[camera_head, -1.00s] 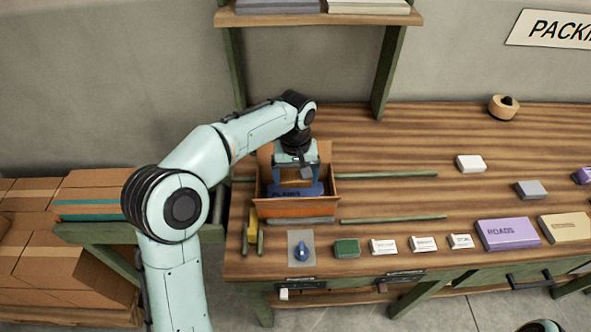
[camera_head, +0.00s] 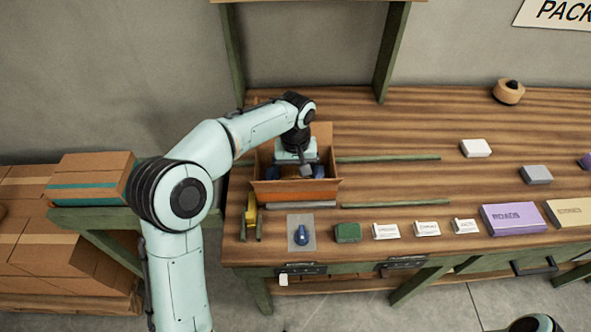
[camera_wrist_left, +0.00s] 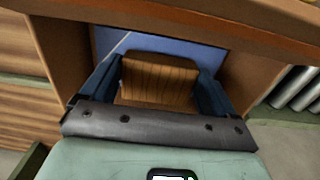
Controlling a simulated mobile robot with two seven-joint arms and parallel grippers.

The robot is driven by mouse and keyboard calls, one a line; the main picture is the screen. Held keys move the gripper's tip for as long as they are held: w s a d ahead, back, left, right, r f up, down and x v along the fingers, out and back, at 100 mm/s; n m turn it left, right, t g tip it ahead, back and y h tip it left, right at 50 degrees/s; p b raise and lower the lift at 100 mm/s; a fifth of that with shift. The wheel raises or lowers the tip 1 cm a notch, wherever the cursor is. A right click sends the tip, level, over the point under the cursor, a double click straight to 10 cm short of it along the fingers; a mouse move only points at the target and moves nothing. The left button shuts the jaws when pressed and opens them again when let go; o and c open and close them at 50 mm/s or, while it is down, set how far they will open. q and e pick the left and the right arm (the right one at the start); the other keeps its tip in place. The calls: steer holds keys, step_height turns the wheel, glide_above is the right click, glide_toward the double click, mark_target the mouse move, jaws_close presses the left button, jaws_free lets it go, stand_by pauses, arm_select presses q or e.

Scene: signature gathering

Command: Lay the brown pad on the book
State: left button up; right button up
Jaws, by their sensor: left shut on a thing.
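An open cardboard box (camera_head: 296,194) stands on the workbench at left centre. My left gripper (camera_head: 297,174) reaches down inside it. In the left wrist view, the brown pad (camera_wrist_left: 160,78) is between the blue fingers of my left gripper (camera_wrist_left: 158,85), which is shut on it. The blue book (camera_wrist_left: 190,50) lies in the box below and behind the pad; the pad covers part of it. I cannot tell whether the pad touches the book. In the head view my gripper hides the pad. My right gripper is out of view.
The workbench (camera_head: 400,130) carries a blue stamp-like item (camera_head: 302,236), a green block (camera_head: 347,232), several small white cards and a purple box (camera_head: 514,219) to the right. Cardboard boxes (camera_head: 92,175) are stacked at the left. The bench's middle is mostly clear.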

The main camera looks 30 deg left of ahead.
arm_select(q)
steer(key=shift+f+b, duration=0.3)
steer(key=shift+f, duration=0.35)
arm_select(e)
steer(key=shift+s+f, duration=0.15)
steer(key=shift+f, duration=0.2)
arm_select(q)
steer(key=o, duration=0.8)
steer(key=shift+c, duration=0.2)
step_height(320, 180, up, 7)
steer(key=p, duration=0.4)
steer(key=shift+r, duration=0.2)
step_height(320, 180, up, 10)
steer(key=p, duration=0.4)
steer(key=shift+f, duration=0.2)
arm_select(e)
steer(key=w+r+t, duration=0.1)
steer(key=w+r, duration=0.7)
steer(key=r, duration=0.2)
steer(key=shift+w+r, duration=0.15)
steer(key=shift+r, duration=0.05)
